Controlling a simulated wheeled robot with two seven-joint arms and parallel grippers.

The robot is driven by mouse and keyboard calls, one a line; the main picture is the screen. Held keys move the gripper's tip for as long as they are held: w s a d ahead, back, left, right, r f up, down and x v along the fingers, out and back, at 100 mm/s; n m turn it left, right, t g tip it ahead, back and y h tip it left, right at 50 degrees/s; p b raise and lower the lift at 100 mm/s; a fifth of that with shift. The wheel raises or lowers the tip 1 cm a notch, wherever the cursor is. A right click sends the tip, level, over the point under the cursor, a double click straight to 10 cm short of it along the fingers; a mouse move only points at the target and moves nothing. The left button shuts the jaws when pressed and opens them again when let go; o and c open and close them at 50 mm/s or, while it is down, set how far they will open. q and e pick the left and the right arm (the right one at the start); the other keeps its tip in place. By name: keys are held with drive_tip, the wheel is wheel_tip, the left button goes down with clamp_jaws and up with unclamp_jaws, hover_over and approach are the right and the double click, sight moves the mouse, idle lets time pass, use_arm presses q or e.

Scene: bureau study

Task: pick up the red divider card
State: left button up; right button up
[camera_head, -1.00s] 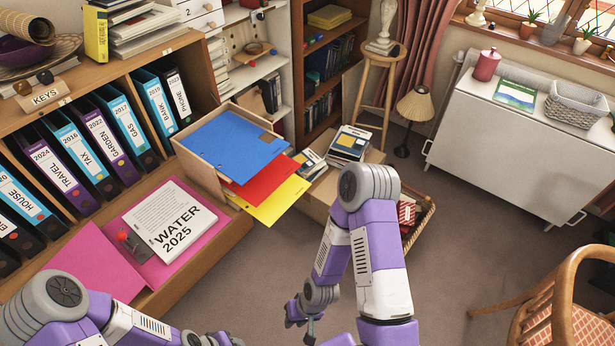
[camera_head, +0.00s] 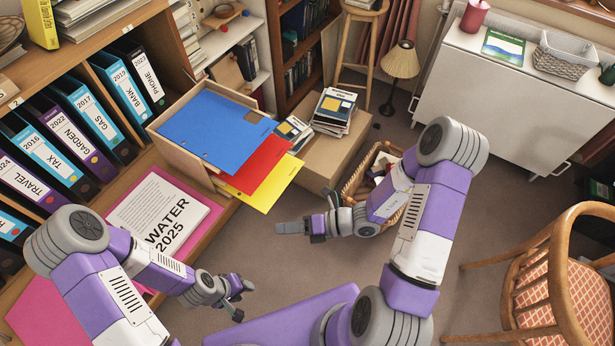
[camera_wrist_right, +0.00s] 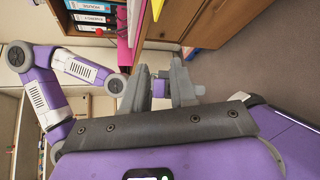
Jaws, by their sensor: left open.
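The red divider card (camera_head: 262,162) sticks out of an open-fronted cardboard box file (camera_head: 188,163) on the shelf edge. It lies between a blue card (camera_head: 215,128) above and a yellow card (camera_head: 262,192) below; its rear part is hidden. My right gripper (camera_head: 290,228) is below the cards' front edges in the head view, apart from them and pointing left. In the right wrist view its two fingers (camera_wrist_right: 158,85) are spread with nothing held. My left gripper (camera_head: 240,296) is open and empty, lower in the head view, well away from the cards.
A white WATER 2025 booklet (camera_head: 158,222) lies on a pink folder on the shelf. A cardboard carton (camera_head: 325,160) with books on top stands right of the cards. A wicker basket (camera_head: 358,178) is beside my right forearm. A wooden chair (camera_head: 555,280) stands at right.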

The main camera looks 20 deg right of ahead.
drive_tip(key=w+d+r+m+t+h, duration=0.3)
drive_tip(key=w+d+r+m+t, duration=0.3)
drive_tip(key=w+d+m+t, duration=0.4)
drive_tip(key=shift+m+g, duration=0.3)
drive_tip(key=shift+g, duration=0.2)
drive_tip(key=x, duration=0.4)
drive_tip(key=s+a+b+x, duration=0.1)
drive_tip(key=x, duration=0.2)
drive_tip(key=shift+w+a+r, duration=0.1)
drive_tip(key=shift+a+r, duration=0.05)
drive_tip(key=shift+r, duration=0.05)
drive_tip(key=shift+x, duration=0.9)
drive_tip(key=shift+f, duration=0.1)
clamp_jaws()
drive_tip(key=shift+r+p, duration=0.25)
drive_tip(key=shift+p, duration=0.45)
